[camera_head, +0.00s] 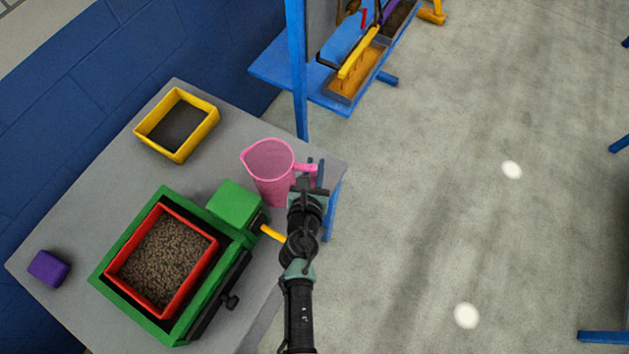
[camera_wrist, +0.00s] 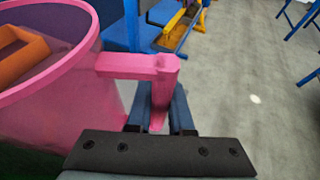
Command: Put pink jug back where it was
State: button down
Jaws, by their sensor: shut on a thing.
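The pink jug (camera_head: 268,170) is upright at the right corner of the grey table, with its handle pointing right toward my gripper. My gripper (camera_head: 309,178) is at the handle, and its dark arm reaches up from the bottom of the head view. In the wrist view the pink jug (camera_wrist: 60,110) fills the left side. There my gripper (camera_wrist: 160,105) has its two blue-grey fingers on either side of the handle's lower part, shut on it. Whether the jug's base touches the table cannot be told.
A green machine (camera_head: 233,203) with a red-framed bin of brown pellets stands close left of the jug. A yellow frame box (camera_head: 210,122) is at the back, and a purple block (camera_head: 48,268) at the left. A blue post (camera_head: 297,75) rises behind the jug.

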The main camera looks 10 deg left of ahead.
jog(key=shift+w+f+b, duration=0.1)
jog(key=shift+f+b, duration=1.9)
jog(key=shift+f, duration=0.5)
jog(key=shift+f, duration=0.15)
jog(key=c, duration=0.8)
grip_release()
jog(key=shift+r, duration=0.35)
jog(key=p+v, duration=0.1)
jog(key=v, duration=1.1)
jog(key=shift+d+f, duration=0.1)
